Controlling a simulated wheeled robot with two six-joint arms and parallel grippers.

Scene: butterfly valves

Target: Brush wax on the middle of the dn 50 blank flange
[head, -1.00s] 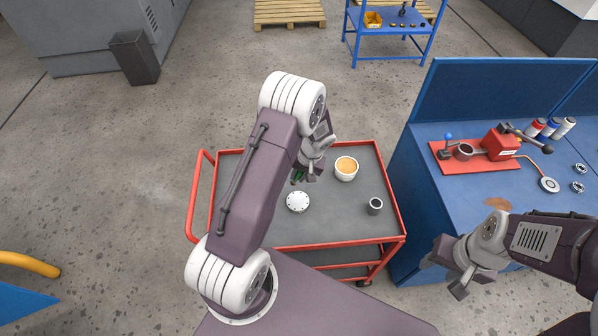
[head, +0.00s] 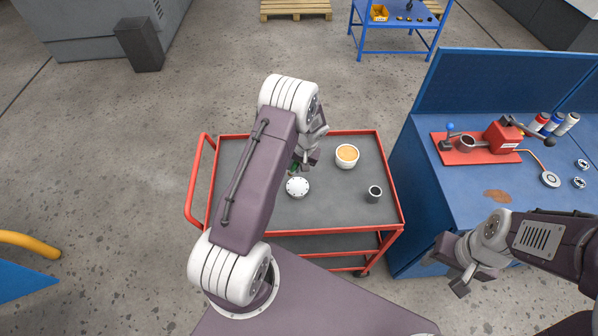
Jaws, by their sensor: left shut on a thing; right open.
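The blank flange (head: 297,187), a pale round disc with holes round its rim, lies flat on the trolley top. A white bowl of orange-yellow wax (head: 347,156) stands to its right and further back. My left gripper (head: 297,167) is just behind the flange, partly hidden by my own arm. It is shut on a small green thing, perhaps the brush, of which only a bit shows; whether it touches the flange I cannot tell. My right gripper (head: 447,271) is open and empty, in front of the blue bench and away from the trolley.
The red-framed trolley (head: 335,215) has a dark grey top with free room at its front. A small grey cup (head: 374,194) stands at its right. The blue bench (head: 440,195) on the right carries a red test rig (head: 480,150), several cans and small round parts.

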